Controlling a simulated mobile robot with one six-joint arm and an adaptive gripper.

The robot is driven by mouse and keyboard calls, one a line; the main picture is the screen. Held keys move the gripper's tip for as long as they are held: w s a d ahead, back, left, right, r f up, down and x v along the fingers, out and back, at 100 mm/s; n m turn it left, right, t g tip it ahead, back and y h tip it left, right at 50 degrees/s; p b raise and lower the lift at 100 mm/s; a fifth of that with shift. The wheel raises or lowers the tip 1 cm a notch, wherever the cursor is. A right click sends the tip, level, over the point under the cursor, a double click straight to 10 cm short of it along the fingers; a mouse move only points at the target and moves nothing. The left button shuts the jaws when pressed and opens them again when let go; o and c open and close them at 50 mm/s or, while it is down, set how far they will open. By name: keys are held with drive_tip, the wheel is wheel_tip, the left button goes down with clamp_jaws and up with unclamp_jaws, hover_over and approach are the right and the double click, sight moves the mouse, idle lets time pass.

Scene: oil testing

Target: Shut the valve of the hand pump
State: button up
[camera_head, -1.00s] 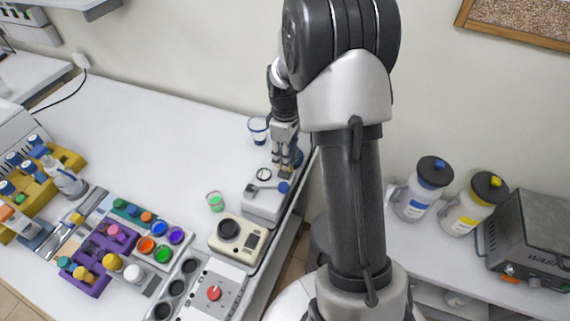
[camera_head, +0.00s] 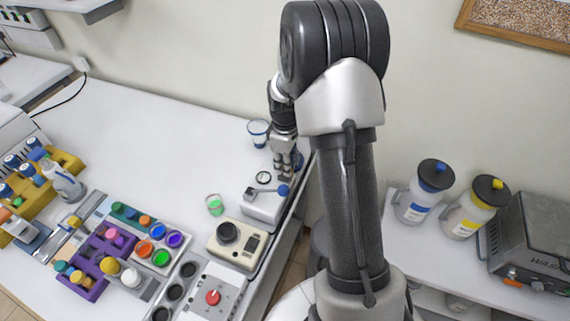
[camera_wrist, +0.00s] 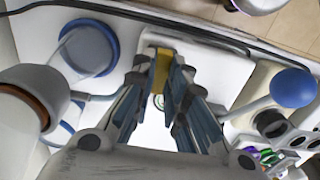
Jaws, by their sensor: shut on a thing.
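The hand pump (camera_head: 262,207) is a pale box near the right edge of the left bench. Its lever ends in a blue ball (camera_head: 283,190), which also shows at the right in the wrist view (camera_wrist: 293,88). My gripper (camera_head: 287,174) is over the back part of the pump. In the wrist view my fingers (camera_wrist: 162,85) are closed around a narrow yellow piece (camera_wrist: 160,72), which looks like the valve. The fingers hide part of it, and I cannot tell how far it is turned.
A blue-rimmed cup (camera_head: 258,132) stands behind the pump. A small green jar (camera_head: 214,205) and a beige device (camera_head: 236,243) are at its left and front. A blue round part (camera_wrist: 88,48) is close beside my gripper. The bench's middle is clear.

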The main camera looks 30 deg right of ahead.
clamp_jaws()
drive_tip(key=shift+m, duration=0.3)
drive_tip(key=m+p, duration=0.1)
drive_tip(key=m, duration=0.1)
drive_tip(key=shift+m, duration=0.3)
drive_tip(key=m+p, duration=0.1)
drive_tip(key=m, duration=0.9)
drive_tip(key=shift+p, duration=0.4)
drive_tip(key=m, duration=0.4)
drive_tip(key=shift+m, duration=0.3)
drive_tip(key=o, duration=0.7)
unclamp_jaws()
drive_tip(key=shift+c, duration=0.2)
